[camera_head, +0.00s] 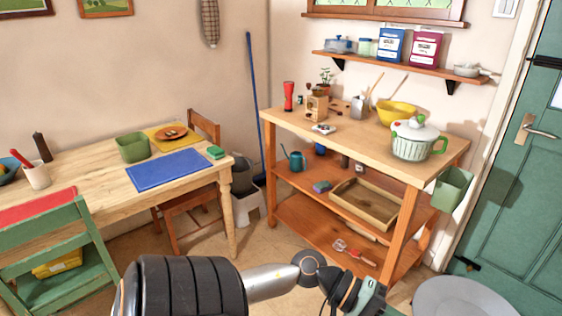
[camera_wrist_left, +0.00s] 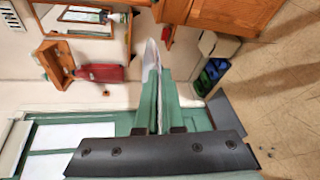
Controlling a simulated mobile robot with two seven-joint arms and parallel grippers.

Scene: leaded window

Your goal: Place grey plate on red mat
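A round grey plate (camera_head: 462,298) shows at the bottom right of the head view, cut off by the lower edge. My left gripper (camera_head: 384,300) is at the plate's left edge. In the left wrist view its green fingers (camera_wrist_left: 157,105) are closed on the plate, which shows nearly edge-on as a pale sliver (camera_wrist_left: 151,62). The red mat (camera_head: 38,207) lies on the wooden table at the far left, partly hidden behind a green chair; its visible part is bare. My right gripper is not in view.
The wooden table (camera_head: 100,180) also bears a blue mat (camera_head: 168,169), a yellow mat with a brown plate (camera_head: 171,132), a green container (camera_head: 133,148) and a cup (camera_head: 36,177). The green chair (camera_head: 55,255) stands before it. A loaded workbench (camera_head: 345,134) and green door stand right.

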